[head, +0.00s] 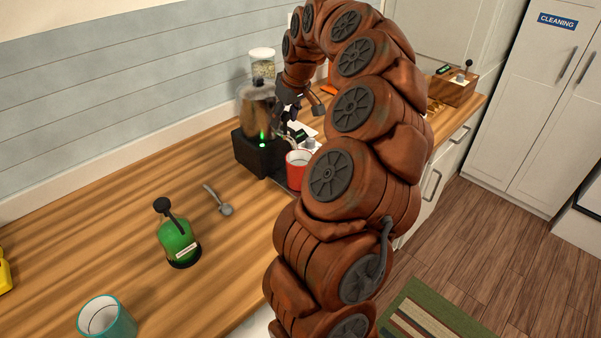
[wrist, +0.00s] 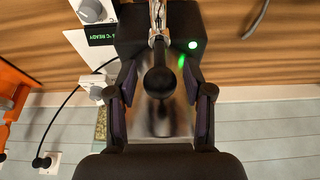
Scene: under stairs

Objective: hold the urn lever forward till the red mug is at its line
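The metal urn (head: 257,112) stands on a black base (head: 252,152) with a lit green light. The red mug (head: 297,172) stands at its front, below the spout, partly hidden by my arm. Its line and fill level cannot be made out. My gripper (head: 285,112) is beside the urn, mostly hidden behind my arm in the head view. In the wrist view my gripper (wrist: 162,90) is open, its fingers on either side of a black round knob (wrist: 160,82), which looks like the lever's end. Gaps show between knob and fingers. The mug is not visible there.
A green bottle (head: 177,242), a grey utensil (head: 218,200) and a teal mug (head: 107,318) are on the counter to the left. A lidded jar (head: 263,63) stands behind the urn. A wooden box (head: 452,90) with a lever is at the far end. A dark display (wrist: 102,36) shows READY.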

